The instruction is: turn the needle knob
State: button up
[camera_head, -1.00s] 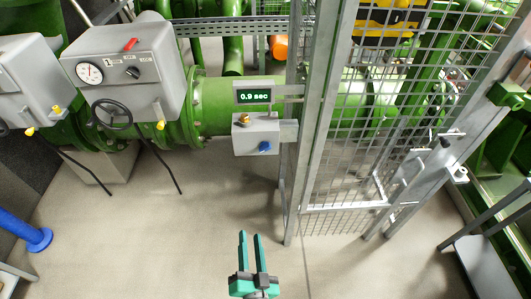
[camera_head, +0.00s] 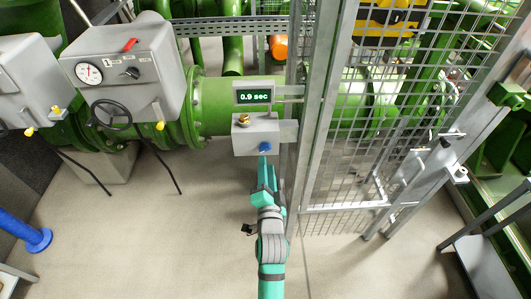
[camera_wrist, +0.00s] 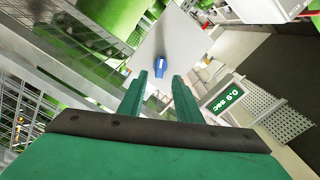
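A blue knob (camera_head: 264,146) sits on the front of a small grey box (camera_head: 247,136); nothing in the pictures labels it as the needle knob. A brass fitting (camera_head: 244,119) is on top of the same box. My gripper (camera_head: 263,166) is just below the blue knob in the head view, pointing up at it. In the wrist view my gripper (camera_wrist: 160,77) is open, its two green fingers apart. The blue knob (camera_wrist: 161,65) shows in line with the gap, at or just beyond the fingertips; contact cannot be told.
A display (camera_head: 254,96) reading "0.9 sec" is above the box. A mesh fence (camera_head: 365,130) stands close on the right. A grey cabinet with a gauge (camera_head: 89,73) and a black handwheel (camera_head: 112,114) is at the left. The floor (camera_head: 180,240) in front is clear.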

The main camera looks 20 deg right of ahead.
aim_at(265, 151)
jog(key=x, duration=0.6)
jog(key=shift+w, duration=0.35)
grip_shut()
